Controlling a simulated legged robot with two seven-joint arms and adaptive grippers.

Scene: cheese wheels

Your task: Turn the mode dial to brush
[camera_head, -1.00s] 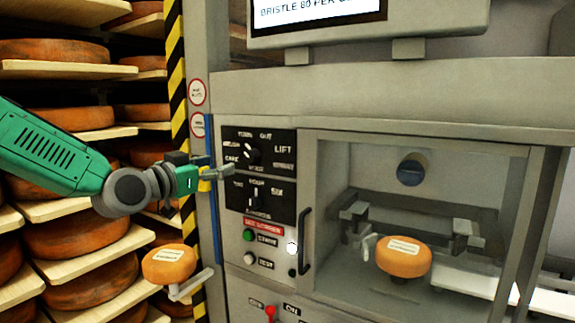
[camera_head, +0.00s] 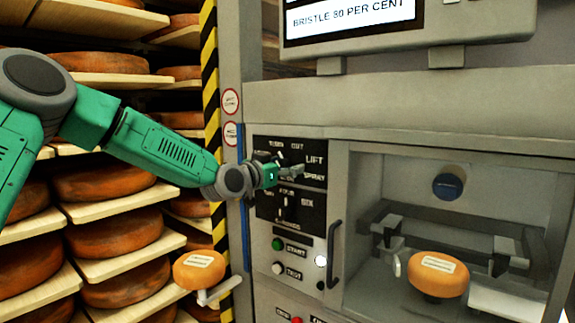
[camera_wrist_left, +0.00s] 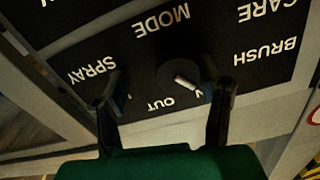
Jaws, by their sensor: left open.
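The mode dial (camera_wrist_left: 186,77) shows in the left wrist view as a dark knob with a white pointer mark, which slants toward the lower right near the OUT label. The BRUSH label (camera_wrist_left: 267,52) lies to its right in that view, and SPRAY lies to its left. My left gripper (camera_head: 296,168) is open in front of the upper dial panel (camera_head: 262,148) and hides the dial in the head view. In the wrist view its fingers (camera_wrist_left: 160,82) stand on either side of the dial, the right one closer. I cannot tell whether they touch it. My right gripper is not in view.
A second dial (camera_head: 285,208) sits below, above a green start button (camera_head: 278,244). A door handle (camera_head: 334,255) stands at their right. A cheese (camera_head: 438,274) sits in the machine bay. Another cheese (camera_head: 199,271) is on an arm at the left, before the shelves.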

